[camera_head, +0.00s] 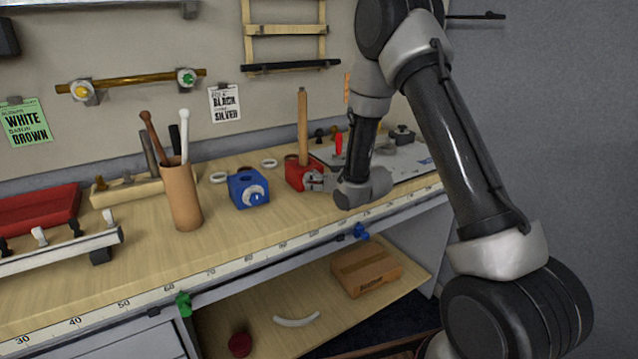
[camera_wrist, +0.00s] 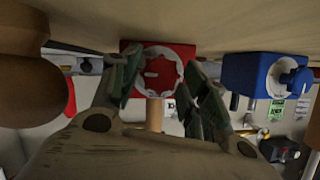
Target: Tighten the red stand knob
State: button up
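The red stand (camera_head: 293,178) is on the table's right part, holding an upright wooden rod (camera_head: 302,125). The wrist view shows the red stand (camera_wrist: 130,50) upside down, with a pale scalloped dial and a small red knob (camera_wrist: 158,73) at its centre. My gripper (camera_head: 322,182) is at the stand's front face, hiding the knob in the head view. In the wrist view my gripper (camera_wrist: 161,68) has its fingers apart on either side of the dial. A gap shows between each finger and the red knob. I cannot tell whether the fingers touch the dial's rim.
A blue stand (camera_head: 240,188) with a blue knob is left of the red one; it also shows in the wrist view (camera_wrist: 235,74). Farther left is a tool cup (camera_head: 181,200). A grey board (camera_head: 405,157) with small items lies behind my wrist. Pale rings lie behind the stands.

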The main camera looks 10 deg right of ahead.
jog(key=c, duration=0.6)
jog(key=shift+m+y, duration=0.4)
jog(key=shift+m, duration=0.1)
jog(key=o, duration=1.1)
jog(key=shift+c, duration=0.2)
jog(key=v, duration=0.7)
jog(key=shift+s+d+r, duration=0.1)
jog(key=shift+s+d, duration=0.1)
